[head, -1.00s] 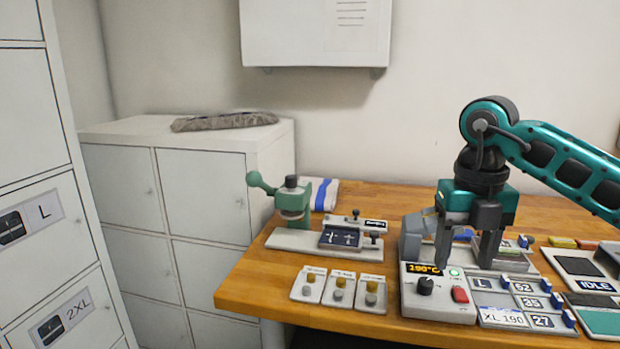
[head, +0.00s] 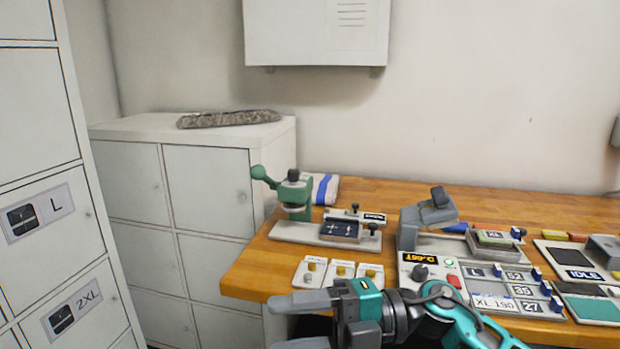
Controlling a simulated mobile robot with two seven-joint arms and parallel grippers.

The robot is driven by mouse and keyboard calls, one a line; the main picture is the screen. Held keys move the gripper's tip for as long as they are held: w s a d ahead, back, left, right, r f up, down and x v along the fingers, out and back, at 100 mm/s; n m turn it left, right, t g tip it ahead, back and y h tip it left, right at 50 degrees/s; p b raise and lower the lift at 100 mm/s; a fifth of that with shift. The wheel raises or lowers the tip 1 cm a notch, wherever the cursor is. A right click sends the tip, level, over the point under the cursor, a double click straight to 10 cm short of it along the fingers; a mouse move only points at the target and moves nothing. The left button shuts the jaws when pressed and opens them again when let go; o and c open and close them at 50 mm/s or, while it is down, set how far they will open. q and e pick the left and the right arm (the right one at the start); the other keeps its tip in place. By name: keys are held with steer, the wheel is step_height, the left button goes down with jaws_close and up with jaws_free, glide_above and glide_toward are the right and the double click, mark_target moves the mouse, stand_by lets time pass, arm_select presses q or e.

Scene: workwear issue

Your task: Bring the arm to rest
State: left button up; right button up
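My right arm (head: 450,318), teal and black, comes in from the lower right and lies low in front of the table's front edge. Its gripper (head: 288,324) points left. Its two grey fingers are spread apart, with nothing seen between them; the lower finger is partly cut off by the bottom of the picture. The gripper is below and in front of three small cards with knobs and touches nothing that I can make out. My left gripper is not in view.
The wooden table (head: 243,283) carries a green hand press (head: 296,195), a grey machine with a raised head (head: 428,215), a control box (head: 425,272) and a labelled tile board (head: 500,289). White lockers (head: 205,190) stand at the left. A wall cabinet (head: 315,32) hangs above.

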steer(key=w+d+f+m+t+h, duration=0.2)
steer(key=d+f+m+t+h, duration=0.3)
steer(key=m+t, duration=0.65)
steer(key=w+d+f+m+t+h, duration=0.25)
steer(key=d+f+m+t, duration=0.4)
steer(key=m, duration=0.75)
steer(key=s+d+f+m+g+h, duration=0.2)
steer(key=s+d+f+m+h, duration=0.1)
steer(key=s+f, duration=0.4)
steer(key=s+d+f+m+g+h, duration=0.2)
steer(key=s+d+f+m+h, duration=0.2)
steer(key=s+f, duration=0.3)
step_height(320, 180, down, 5)
steer(key=shift+d+f+h, duration=0.15)
steer(key=shift+d+h, duration=0.5)
steer(key=shift+h, duration=0.1)
steer(key=shift+c, duration=0.4)
